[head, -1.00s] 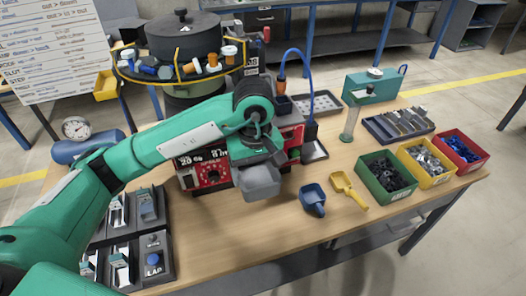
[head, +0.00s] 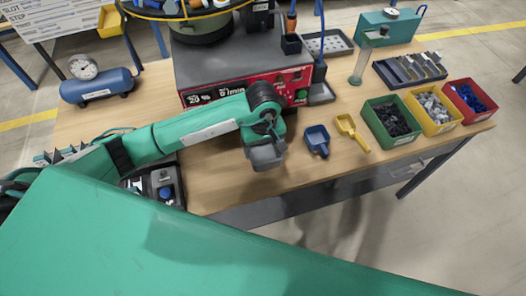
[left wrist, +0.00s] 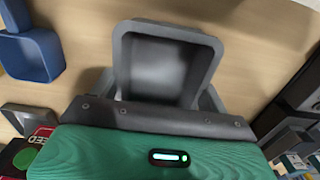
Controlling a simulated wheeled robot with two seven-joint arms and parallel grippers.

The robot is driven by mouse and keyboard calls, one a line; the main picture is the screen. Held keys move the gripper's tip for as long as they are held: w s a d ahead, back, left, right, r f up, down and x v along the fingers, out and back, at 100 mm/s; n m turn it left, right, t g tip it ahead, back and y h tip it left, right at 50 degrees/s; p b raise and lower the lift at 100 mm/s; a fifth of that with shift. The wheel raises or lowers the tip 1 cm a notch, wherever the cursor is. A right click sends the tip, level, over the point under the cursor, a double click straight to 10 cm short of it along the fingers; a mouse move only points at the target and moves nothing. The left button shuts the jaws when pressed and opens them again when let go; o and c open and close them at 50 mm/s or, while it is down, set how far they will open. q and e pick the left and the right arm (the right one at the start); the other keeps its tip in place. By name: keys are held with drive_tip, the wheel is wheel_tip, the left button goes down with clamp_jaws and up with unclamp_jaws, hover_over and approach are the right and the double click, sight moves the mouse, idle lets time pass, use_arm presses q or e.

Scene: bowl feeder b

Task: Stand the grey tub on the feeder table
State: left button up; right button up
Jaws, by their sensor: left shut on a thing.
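The grey tub (head: 267,156) hangs at the end of my left arm, over or on the front part of the wooden feeder table (head: 225,185). My left gripper (head: 263,137) is shut on it. In the left wrist view the tub (left wrist: 165,62) shows its open, empty inside, with the wooden top behind it. The fingertips are mostly hidden by the tub and wrist. I cannot tell whether the tub's base touches the table. My right gripper is not in view.
The red-fronted feeder control box (head: 245,88) stands behind the tub. A blue scoop (head: 317,140) and a yellow scoop (head: 352,131) lie to its right. Green (head: 391,121), yellow (head: 432,109) and red (head: 470,102) bins stand farther right. Bare table lies in front of the scoops.

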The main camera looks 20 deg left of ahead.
sight(263, 154)
use_arm(q)
wheel_tip(263, 154, down, 3)
drive_tip(key=shift+s+r, duration=0.1)
drive_tip(key=shift+r, duration=0.05)
drive_tip(key=shift+f, duration=0.35)
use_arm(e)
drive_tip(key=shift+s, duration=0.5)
use_arm(q)
drive_tip(key=shift+f, duration=0.15)
drive_tip(key=o, duration=1.1)
drive_tip(key=shift+c, duration=0.2)
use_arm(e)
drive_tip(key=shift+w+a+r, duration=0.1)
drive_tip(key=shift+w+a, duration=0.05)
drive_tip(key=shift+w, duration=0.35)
